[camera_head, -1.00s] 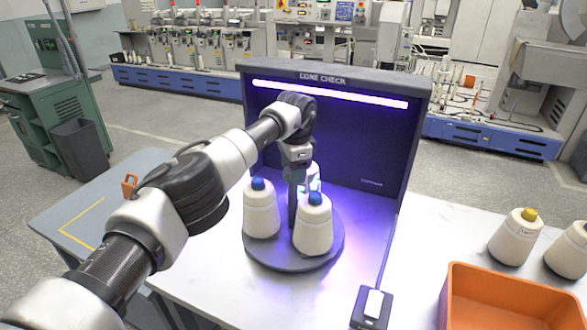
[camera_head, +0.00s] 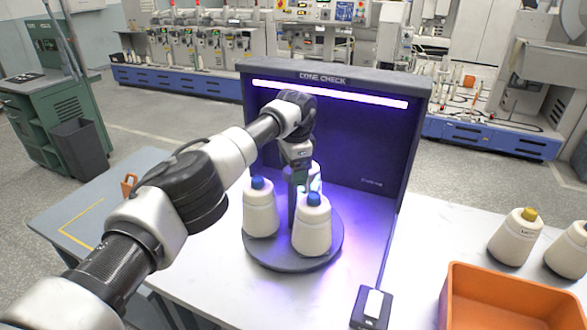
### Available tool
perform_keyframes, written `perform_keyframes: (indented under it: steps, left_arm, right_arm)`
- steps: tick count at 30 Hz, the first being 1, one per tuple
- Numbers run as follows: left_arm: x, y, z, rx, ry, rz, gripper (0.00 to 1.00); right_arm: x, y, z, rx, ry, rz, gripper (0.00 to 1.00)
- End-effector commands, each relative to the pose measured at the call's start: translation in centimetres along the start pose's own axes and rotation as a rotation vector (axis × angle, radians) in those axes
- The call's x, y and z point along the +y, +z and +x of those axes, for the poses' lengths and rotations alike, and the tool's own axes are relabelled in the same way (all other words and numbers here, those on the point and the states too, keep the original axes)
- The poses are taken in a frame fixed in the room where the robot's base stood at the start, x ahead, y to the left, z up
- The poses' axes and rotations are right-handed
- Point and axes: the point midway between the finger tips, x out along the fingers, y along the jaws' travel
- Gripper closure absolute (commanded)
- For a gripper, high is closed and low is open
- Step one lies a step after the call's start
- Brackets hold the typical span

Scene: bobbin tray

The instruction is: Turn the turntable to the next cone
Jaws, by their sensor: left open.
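The dark round turntable (camera_head: 285,262) stands on the white table in front of the cone check booth. A cream cone with a blue tip (camera_head: 260,209) stands on its left, and another blue-tipped cone (camera_head: 312,228) stands at its front right. A third cone (camera_head: 315,175) stands at the back, partly hidden by my left gripper. My left gripper (camera_head: 293,212) points down between the cones over the turntable's middle. It is open; its fingertips are largely hidden behind the front cones. My right gripper is not in view.
The dark booth (camera_head: 405,150) with a lit purple lamp encloses the back and right of the turntable. A black switch box (camera_head: 371,308) lies at the front. A blue-grey table (camera_head: 95,205) is at left.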

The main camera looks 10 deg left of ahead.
Motion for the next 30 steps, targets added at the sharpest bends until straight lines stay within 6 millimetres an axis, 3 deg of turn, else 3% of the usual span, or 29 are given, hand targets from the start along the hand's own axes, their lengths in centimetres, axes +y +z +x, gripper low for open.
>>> perform_keyframes:
  steps: [15,21,30]
  left_arm:
    - [0.0,-0.1,-9.2,0.002,-0.003,0.0,0.21]
    - [0.0,0.0,-10.3,0.0,-0.001,0.0,0.21]
    - [0.0,0.0,-10.4,0.0,-0.001,0.001,0.21]
  right_arm:
    - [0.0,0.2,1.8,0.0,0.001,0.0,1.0]
    - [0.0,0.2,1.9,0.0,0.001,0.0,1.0]
    - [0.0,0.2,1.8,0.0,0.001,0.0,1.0]
